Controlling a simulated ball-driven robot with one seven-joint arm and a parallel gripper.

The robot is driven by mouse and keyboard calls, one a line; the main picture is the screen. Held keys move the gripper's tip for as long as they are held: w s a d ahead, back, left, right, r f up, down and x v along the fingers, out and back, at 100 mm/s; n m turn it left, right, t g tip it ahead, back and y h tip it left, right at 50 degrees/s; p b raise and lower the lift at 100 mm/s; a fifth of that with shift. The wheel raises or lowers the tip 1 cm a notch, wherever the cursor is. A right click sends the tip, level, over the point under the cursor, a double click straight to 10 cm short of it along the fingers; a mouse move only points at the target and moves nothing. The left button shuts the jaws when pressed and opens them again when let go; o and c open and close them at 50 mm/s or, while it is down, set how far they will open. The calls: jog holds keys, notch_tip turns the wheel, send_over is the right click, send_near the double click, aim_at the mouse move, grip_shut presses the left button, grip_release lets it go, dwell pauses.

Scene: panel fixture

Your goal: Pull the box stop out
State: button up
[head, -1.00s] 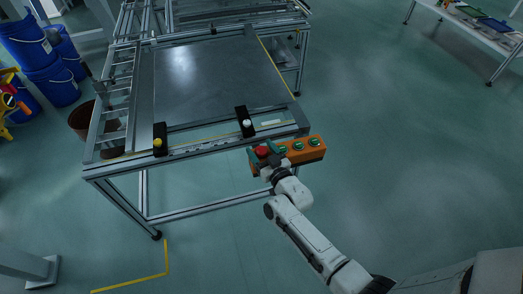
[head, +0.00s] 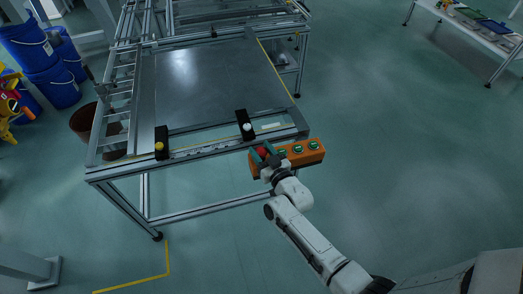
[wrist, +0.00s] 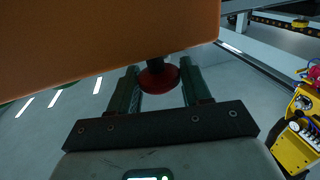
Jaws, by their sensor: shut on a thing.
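The orange control box (head: 296,152) hangs at the front right corner of the panel fixture, with a row of green buttons on top. Its red stop button (head: 262,152) is at the left end of the box. It also shows in the wrist view (wrist: 159,77) as a red mushroom head on a dark stem. My gripper (head: 266,155) is at the red button. In the wrist view, its two green fingers (wrist: 158,88) stand on either side of the red head, shut on it. The orange box (wrist: 100,40) fills the upper left there.
The metal panel fixture (head: 205,143) with its aluminium frame stands just behind and left of the box. Two black clamps, with a yellow knob (head: 159,147) and a white knob (head: 247,127), sit on its front rail.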

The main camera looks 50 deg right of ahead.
jog(key=shift+r, duration=0.2)
jog(key=o, duration=1.1)
jog(key=p+v, duration=0.1)
jog(key=v, duration=0.9)
jog(key=shift+s+a, duration=0.15)
jog(key=shift+s, duration=0.25)
